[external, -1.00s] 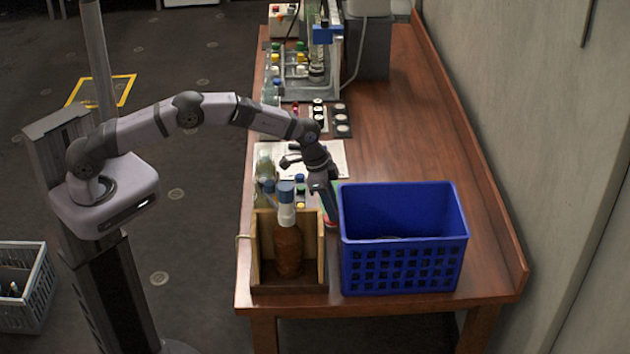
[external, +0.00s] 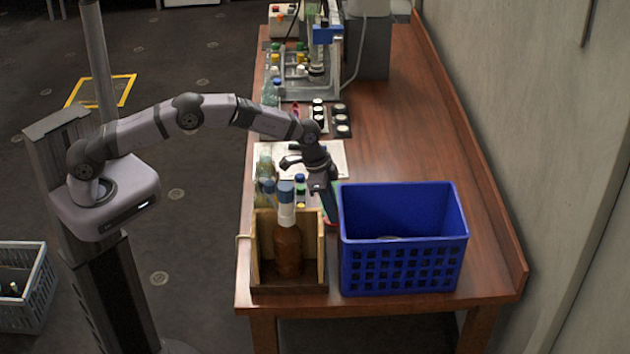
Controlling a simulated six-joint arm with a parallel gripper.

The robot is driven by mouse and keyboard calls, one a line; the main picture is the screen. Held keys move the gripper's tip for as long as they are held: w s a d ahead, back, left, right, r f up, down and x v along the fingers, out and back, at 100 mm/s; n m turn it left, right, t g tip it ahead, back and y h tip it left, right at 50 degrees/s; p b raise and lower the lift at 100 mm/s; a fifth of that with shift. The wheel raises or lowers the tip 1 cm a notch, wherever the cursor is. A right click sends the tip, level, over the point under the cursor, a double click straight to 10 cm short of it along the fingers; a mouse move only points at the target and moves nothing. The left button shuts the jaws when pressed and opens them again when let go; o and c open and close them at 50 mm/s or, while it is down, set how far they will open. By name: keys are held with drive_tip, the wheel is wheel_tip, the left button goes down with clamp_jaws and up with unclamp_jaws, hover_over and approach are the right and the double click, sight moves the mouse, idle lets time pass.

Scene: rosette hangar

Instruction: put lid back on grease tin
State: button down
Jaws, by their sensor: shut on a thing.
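My gripper (external: 326,198) points down in the narrow space between the wooden box and the blue crate. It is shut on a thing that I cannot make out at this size. A green and reddish patch (external: 333,208) shows beside the fingers, partly hidden by the gripper and the crate. I cannot tell whether this is the grease tin, its lid or something else. A pale curved edge (external: 390,238) shows inside the blue crate, but most of it is hidden by the crate's front wall.
The blue crate (external: 405,270) stands close on the gripper's right. A wooden box (external: 318,262) with a tall brown bottle (external: 288,248) stands on its left. White paper (external: 330,157), small jars and a rack (external: 308,92) lie farther back. The bench's right side (external: 420,120) is clear.

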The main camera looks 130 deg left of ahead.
drive_tip(key=c, duration=1.1)
unclamp_jaws()
drive_tip(key=shift+r, duration=0.1)
drive_tip(key=shift+r+p, duration=1.7)
drive_tip(key=shift+r, duration=1.1)
drive_tip(key=shift+r+p, duration=0.35)
drive_tip(key=shift+r, duration=0.25)
drive_tip(key=shift+c, duration=0.5)
clamp_jaws()
drive_tip(key=shift+f+b, duration=1.7)
drive_tip(key=shift+f, duration=1)
